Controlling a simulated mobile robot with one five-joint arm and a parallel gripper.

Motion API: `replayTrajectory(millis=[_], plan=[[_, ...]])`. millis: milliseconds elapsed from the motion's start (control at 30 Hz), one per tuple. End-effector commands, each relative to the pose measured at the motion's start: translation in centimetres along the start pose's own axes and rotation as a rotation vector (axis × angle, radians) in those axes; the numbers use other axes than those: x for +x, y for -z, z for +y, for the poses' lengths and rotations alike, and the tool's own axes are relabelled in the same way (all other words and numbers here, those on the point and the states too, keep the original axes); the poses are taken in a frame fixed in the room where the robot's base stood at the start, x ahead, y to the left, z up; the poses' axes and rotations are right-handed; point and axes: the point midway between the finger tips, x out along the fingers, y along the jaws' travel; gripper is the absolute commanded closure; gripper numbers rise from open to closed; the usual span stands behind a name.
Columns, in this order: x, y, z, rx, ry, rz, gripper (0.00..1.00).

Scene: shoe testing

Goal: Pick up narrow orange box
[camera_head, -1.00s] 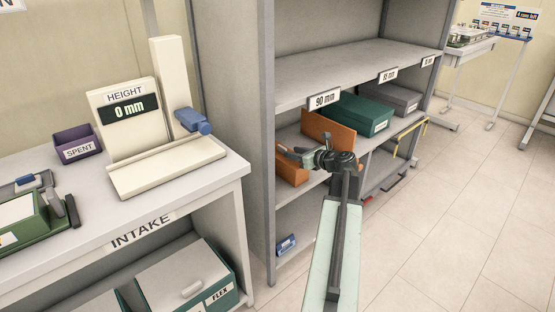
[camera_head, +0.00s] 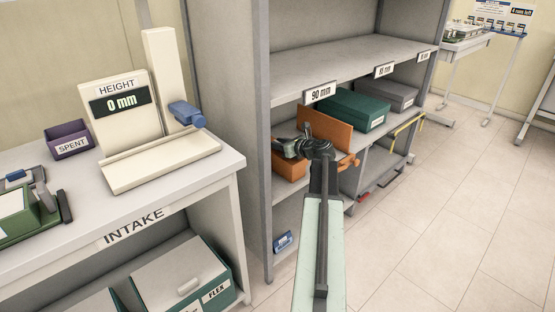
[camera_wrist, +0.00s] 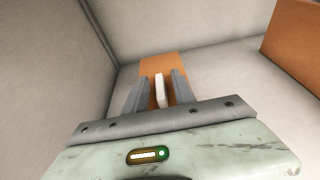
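A narrow orange box (camera_head: 289,168) sits on the shelf under the 90 mm label, partly hidden behind my arm. In the wrist view its orange face (camera_wrist: 160,64) is ahead of my gripper, with an upright white piece (camera_wrist: 160,91) in front of it. My gripper (camera_head: 283,146) is at this box in the head view. In the wrist view my gripper (camera_wrist: 158,88) is open, one finger on each side of the white piece, with gaps visible. Contact is not clear. A second, taller orange piece (camera_head: 334,131) stands to the right; it also shows in the wrist view (camera_wrist: 297,42).
A green box (camera_head: 353,109) and a grey box (camera_head: 396,96) stand further right on the shelf. The grey shelf side panel (camera_head: 240,120) is close on the left. The intake table (camera_head: 150,208) with the height gauge (camera_head: 125,105) stands left of it. The floor at right is clear.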

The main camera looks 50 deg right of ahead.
Motion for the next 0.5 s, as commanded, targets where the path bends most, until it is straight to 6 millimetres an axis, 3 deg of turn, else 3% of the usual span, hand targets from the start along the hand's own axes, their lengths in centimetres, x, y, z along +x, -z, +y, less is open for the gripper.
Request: replayTrajectory(millis=[33,100,500], plan=[[-0.02,-0.01,-0.01,0.0,0.0,0.0,0.86],[-0.04,0.0,-0.02,0.0,0.0,0.0,1.0],[-0.1,0.01,-0.08,0.0,0.001,0.0,1.0]])
